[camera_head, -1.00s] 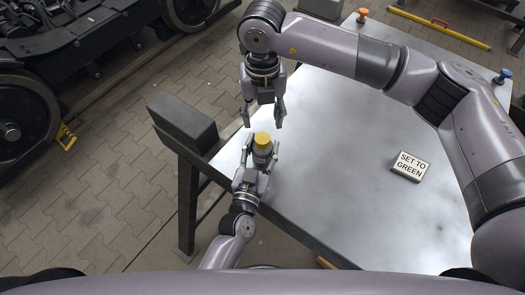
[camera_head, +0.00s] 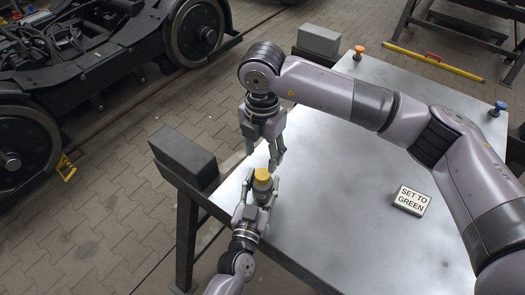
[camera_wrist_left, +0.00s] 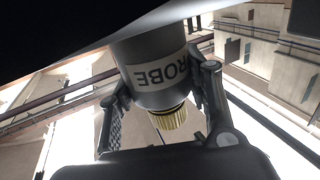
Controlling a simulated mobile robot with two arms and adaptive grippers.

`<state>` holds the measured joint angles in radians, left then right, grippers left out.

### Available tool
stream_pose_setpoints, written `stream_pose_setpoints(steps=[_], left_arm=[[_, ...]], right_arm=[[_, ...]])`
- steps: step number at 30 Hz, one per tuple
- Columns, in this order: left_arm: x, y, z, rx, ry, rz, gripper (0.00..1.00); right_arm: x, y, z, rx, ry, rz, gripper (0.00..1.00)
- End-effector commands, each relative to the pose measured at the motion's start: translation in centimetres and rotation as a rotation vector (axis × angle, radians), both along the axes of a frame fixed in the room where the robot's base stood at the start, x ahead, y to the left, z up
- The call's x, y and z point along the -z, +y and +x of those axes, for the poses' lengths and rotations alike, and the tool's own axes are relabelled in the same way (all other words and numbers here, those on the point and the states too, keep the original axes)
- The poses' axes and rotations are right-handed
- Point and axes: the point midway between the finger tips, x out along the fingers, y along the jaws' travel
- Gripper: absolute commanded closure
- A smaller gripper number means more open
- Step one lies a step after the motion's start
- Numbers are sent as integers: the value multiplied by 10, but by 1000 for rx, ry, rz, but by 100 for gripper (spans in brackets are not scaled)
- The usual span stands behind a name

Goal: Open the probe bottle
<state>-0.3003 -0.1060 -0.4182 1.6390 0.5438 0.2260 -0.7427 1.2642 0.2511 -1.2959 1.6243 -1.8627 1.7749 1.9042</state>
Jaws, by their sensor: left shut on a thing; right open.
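The probe bottle (camera_wrist_left: 152,75) is a grey cylinder with a white label, partly readable as "ROBE", and a ribbed yellow cap (camera_head: 262,174). The cap also shows in the left wrist view (camera_wrist_left: 168,118). My left gripper (camera_head: 254,199) is shut on the bottle's body, with a finger on each side. The bottle is held near the table's left edge with the cap towards my right gripper. My right gripper (camera_head: 264,160) is open and empty, its fingers pointing down just above the cap. The cap is on the bottle. Whether a right fingertip touches the cap is unclear.
The grey metal table (camera_head: 340,200) is mostly bare. A "SET TO GREEN" sign block (camera_head: 411,200) lies on its right part. An orange knob (camera_head: 359,51) and a blue knob (camera_head: 500,107) stand at the far side. A dark block (camera_head: 184,158) sits at the left edge.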

Motion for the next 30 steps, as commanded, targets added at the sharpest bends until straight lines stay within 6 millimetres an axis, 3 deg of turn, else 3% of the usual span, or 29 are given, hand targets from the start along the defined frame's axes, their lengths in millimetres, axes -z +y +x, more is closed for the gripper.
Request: stream_pose_setpoints(steps=[5,18,30], left_arm=[[1,0,0,0,1,0,100],[0,0,0,0,1,0,100],[1,0,0,1,1,-1,100]], right_arm=[[14,0,-1,31,3,-1,52],[74,0,0,28,2,-1,52],[80,0,0,26,1,-1,53]])
